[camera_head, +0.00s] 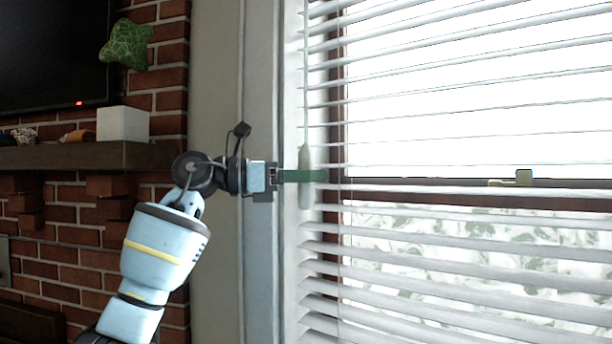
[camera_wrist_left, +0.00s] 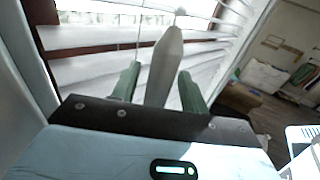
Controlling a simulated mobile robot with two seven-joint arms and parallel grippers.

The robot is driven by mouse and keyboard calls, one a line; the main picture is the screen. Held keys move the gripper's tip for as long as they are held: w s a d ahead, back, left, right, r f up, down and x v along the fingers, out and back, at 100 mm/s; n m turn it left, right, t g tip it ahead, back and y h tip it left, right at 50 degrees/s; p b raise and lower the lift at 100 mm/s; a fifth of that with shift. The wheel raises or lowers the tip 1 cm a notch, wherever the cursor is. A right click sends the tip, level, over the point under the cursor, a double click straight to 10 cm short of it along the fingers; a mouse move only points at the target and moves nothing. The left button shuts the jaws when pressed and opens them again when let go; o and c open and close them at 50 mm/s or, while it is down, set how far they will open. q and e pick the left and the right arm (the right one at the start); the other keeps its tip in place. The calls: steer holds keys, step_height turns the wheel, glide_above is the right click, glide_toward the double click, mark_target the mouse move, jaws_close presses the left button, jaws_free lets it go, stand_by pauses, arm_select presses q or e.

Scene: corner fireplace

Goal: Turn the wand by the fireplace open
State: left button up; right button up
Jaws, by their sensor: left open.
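The blind's wand has a pale, thick handle (camera_head: 304,160) that hangs upright at the left edge of the white window blind (camera_head: 430,260). My left gripper (camera_head: 318,176) reaches it from the left, its green fingers at the handle's height. In the left wrist view the wand handle (camera_wrist_left: 165,70) stands between the two green fingers of my left gripper (camera_wrist_left: 158,88). The fingers are open, with a gap on each side of the handle. The blind's slats are tilted with gaps that let the outside show. My right gripper is in neither view.
A brick fireplace wall (camera_head: 60,265) with a dark wooden mantel (camera_head: 90,156) is at the left. A white box (camera_head: 123,124) stands on the mantel. The window frame's pale trim (camera_head: 258,270) is close behind my left arm. In the wrist view, a room with furniture opens at the right.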

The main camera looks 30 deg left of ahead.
arm_select(q)
steer(key=shift+c, duration=0.4)
steer(key=c, duration=0.9)
steer(key=shift+o, duration=0.2)
steer(key=shift+m+g+h, duration=0.7)
steer(key=shift+m+g, duration=0.1)
steer(key=shift+g, duration=0.2)
steer(key=o, duration=0.9)
steer(key=shift+o, duration=0.2)
steer(key=shift+a, duration=0.1)
